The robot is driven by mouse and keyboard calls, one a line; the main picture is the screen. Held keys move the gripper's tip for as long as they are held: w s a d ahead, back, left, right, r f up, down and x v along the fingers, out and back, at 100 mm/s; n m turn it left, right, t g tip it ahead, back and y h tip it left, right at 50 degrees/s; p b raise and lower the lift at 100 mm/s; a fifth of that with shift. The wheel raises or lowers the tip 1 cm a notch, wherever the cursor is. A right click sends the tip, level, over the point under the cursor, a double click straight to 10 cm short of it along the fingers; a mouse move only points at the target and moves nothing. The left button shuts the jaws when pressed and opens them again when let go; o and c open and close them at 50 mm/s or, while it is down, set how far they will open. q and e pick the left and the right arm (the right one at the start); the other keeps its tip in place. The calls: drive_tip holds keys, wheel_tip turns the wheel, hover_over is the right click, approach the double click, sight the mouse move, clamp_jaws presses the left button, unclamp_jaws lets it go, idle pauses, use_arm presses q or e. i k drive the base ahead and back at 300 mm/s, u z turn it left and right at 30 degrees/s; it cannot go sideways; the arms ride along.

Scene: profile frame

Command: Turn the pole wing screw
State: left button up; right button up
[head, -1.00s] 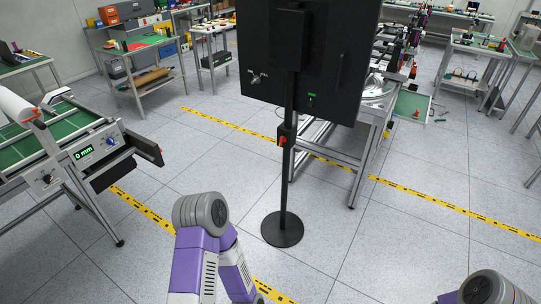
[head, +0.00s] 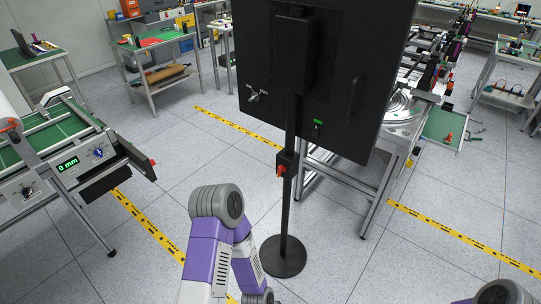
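A black pole (head: 289,190) stands upright on a round black base (head: 283,257) in the middle of the head view. A dark block with a red wing screw (head: 281,170) sits about halfway up the pole. The pole carries a large black panel (head: 335,80), seen from its back. My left arm, purple and grey, rises in front of the pole, to its lower left; its gripper is not visible.
A conveyor-like bench (head: 60,150) with a "0 mm" display stands at the left. A metal-framed table (head: 378,185) stands behind the pole to the right. Workbenches line the back. Open tiled floor with yellow tape (head: 150,232) surrounds the pole.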

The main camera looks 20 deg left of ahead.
sight(282, 168)
drive_tip(key=u, duration=0.85)
drive_tip(key=i, duration=0.85)
drive_tip(key=u, duration=0.95)
